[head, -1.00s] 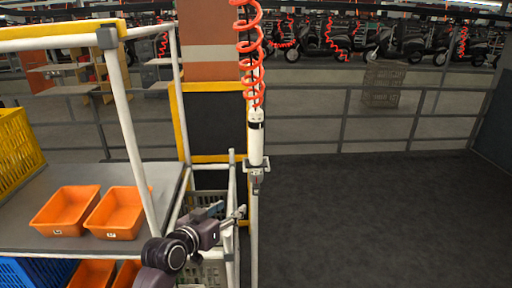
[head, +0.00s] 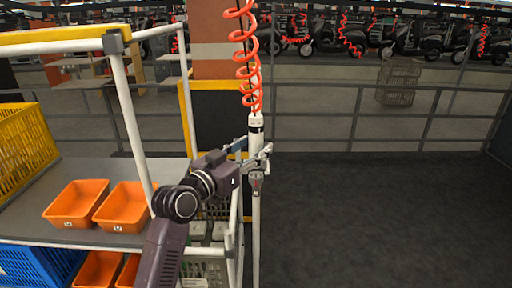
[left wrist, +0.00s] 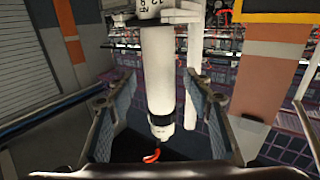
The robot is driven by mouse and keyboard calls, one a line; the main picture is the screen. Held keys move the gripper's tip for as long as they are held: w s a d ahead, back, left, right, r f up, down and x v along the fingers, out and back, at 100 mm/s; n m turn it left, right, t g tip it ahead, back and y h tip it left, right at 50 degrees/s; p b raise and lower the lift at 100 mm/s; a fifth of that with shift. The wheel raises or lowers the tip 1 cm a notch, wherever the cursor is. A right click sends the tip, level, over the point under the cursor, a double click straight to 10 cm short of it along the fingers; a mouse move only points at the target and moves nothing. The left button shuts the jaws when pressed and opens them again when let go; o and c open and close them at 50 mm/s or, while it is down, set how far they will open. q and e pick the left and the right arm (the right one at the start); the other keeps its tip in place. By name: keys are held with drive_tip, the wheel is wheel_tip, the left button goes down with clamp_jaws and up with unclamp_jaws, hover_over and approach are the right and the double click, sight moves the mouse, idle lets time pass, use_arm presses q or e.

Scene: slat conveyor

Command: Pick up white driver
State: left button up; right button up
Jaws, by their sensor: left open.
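The white driver (head: 256,133) stands upright in a holder on top of a pole (head: 256,215), with a coiled red hose at its upper end. My left gripper (head: 253,152) is at the driver's body in the head view, just above the holder. In the left wrist view the white driver (left wrist: 158,75) lies between the two open fingers of my left gripper (left wrist: 160,108), with gaps visible on both sides. The fingers partly hide the driver's lower body in the head view. My right gripper is in neither view.
A cart with a grey shelf (head: 30,215) stands at the left, holding two orange bins (head: 75,204) and a yellow crate (head: 22,150). A white post (head: 128,120) rises near my left arm. The dark floor (head: 380,220) at the right is clear.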

use_arm(q)
drive_tip(key=shift+x, duration=0.85)
clamp_jaws()
drive_tip(key=shift+r, duration=0.1)
